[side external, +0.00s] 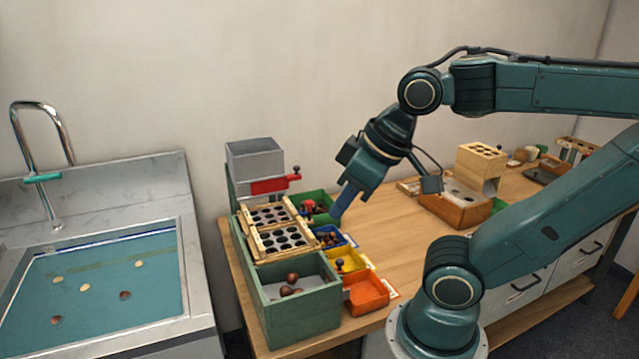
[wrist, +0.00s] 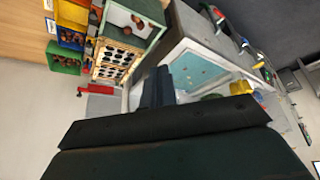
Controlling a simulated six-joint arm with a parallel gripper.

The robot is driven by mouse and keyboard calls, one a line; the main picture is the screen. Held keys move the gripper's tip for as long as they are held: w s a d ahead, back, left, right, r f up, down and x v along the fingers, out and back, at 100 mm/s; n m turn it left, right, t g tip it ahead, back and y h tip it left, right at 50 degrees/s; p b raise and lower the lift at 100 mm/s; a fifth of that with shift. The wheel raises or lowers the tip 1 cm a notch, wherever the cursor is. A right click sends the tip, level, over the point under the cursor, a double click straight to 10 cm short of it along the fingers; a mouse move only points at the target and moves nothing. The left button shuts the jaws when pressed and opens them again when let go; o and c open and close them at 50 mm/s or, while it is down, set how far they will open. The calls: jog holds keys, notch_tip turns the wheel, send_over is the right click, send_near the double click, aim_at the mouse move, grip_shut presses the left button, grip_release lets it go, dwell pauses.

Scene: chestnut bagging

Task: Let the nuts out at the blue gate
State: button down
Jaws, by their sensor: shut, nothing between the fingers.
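The sorter (side external: 300,318) stands at the table's left end, with two wooden hole plates (side external: 275,230) and small coloured trays along its right side. The blue tray (side external: 352,240) holds dark nuts, and a small black knob stands at its inner side. The blue gate itself is too small to make out. The blue tray also shows in the wrist view (wrist: 72,47). My gripper (side external: 339,212) is shut and empty, pointing down above the trays, apart from the blue one as far as I can tell. Its fingers also show in the wrist view (wrist: 158,78).
A green tray (side external: 330,197) lies behind the blue one, with yellow (side external: 352,257) and orange (side external: 368,292) trays in front. A grey hopper (side external: 254,160) with a red gate (side external: 268,186) tops the sorter. A sink (side external: 110,280) is left. Bare tabletop lies right of the trays.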

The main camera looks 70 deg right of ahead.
jog(key=m+g+h, duration=0.1)
jog(key=m+g, duration=0.4)
jog(key=m, duration=0.4)
send_over(303, 203)
jog(key=a, duration=0.1)
notch_tip(303, 203, down, 6)
jog(key=f, duration=0.1)
jog(key=shift+s+a+r, duration=0.15)
jog(key=shift+s+r, duration=0.1)
jog(key=shift+s, duration=0.05)
jog(key=f, duration=0.9)
jog(key=d+f, duration=0.1)
jog(key=f, duration=0.4)
jog(key=shift+w, duration=0.2)
